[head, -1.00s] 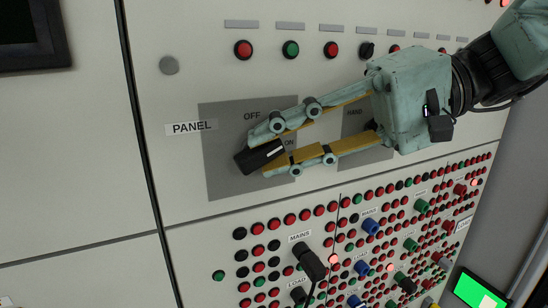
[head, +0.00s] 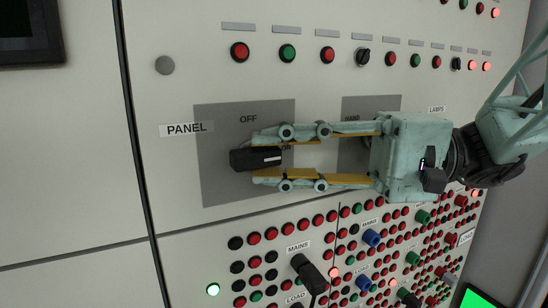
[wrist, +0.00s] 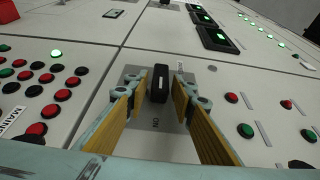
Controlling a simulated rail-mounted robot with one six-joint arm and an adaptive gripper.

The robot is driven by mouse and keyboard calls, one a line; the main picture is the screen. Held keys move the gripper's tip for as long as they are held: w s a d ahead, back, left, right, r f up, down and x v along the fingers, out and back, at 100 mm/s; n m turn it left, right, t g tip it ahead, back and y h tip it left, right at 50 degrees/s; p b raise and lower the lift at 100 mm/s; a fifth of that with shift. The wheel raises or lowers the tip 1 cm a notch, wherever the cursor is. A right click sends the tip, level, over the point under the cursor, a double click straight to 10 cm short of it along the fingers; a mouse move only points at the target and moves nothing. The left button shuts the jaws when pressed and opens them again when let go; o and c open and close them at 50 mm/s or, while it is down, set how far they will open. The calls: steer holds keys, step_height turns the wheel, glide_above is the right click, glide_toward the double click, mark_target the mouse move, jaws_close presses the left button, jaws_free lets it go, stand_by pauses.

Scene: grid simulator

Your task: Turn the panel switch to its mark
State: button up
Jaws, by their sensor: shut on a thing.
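The panel switch (head: 247,160) is a black bar handle with a white line near its right end, on a grey plate (head: 222,185) beside the PANEL label. The handle lies level, its white line pointing right toward the ON mark (head: 287,148), which a finger partly hides. The OFF mark (head: 248,119) is above the handle. My gripper (head: 255,158) comes from the right and is shut on the switch, one finger above and one below. In the wrist view, the switch (wrist: 157,84) stands between the fingers, with the ON mark (wrist: 156,124) nearer the camera.
A second grey plate (head: 385,103) with a HAND label is partly behind my gripper. A row of buttons (head: 288,53) runs above. A green lamp (head: 213,290) is lit at lower left.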

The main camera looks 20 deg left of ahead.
steer(key=o, duration=0.5)
steer(key=shift+s+a, duration=0.1)
steer(key=shift+v, duration=6.05)
steer(key=shift+s+f, duration=0.1)
